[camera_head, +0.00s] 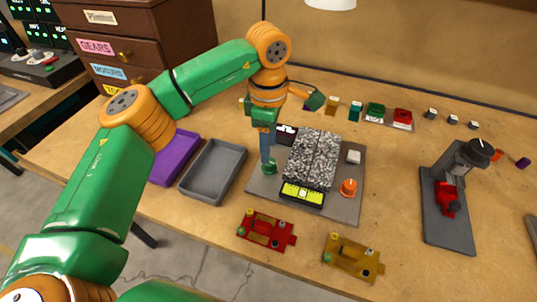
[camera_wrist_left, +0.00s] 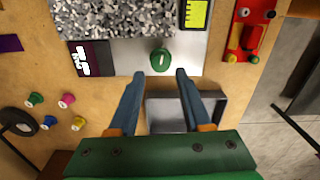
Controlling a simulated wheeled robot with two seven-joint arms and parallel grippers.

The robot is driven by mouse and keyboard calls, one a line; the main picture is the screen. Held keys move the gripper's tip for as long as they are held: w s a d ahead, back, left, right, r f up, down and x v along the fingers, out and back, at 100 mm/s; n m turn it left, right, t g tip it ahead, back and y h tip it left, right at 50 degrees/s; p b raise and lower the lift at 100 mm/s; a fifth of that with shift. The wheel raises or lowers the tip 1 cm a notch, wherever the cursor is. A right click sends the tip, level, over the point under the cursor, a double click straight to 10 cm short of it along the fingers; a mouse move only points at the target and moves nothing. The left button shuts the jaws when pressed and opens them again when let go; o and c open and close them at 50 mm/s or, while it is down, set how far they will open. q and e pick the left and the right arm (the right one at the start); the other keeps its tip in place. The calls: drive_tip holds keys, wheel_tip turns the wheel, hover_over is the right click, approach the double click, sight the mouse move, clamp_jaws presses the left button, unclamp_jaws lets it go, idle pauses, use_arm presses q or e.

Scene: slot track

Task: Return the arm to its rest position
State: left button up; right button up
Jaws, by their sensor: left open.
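My left gripper (camera_head: 267,158) hangs fingers-down over the left edge of the grey track board (camera_head: 345,208). Its blue fingers are open, and they show spread apart in the left wrist view (camera_wrist_left: 160,76). A green round piece with a pale slot (camera_wrist_left: 160,60) is on the board just beyond the fingertips, with nothing visible between the fingers. The same green piece (camera_head: 269,169) is right below the fingers in the head view. The speckled track blocks (camera_head: 313,158) lie on the board, with a yellow-green marked piece (camera_head: 302,194) at their near end. My right gripper is out of view.
An empty grey tray (camera_head: 213,171) and a purple tray (camera_head: 174,158) stand left of the board. A grey stand (camera_head: 447,215) is at right. A brown drawer cabinet (camera_head: 135,45) stands behind my arm.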

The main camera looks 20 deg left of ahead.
use_arm(q)
wheel_tip(320, 180, up, 3)
drive_tip(key=shift+f, duration=0.1)
idle(0.3)
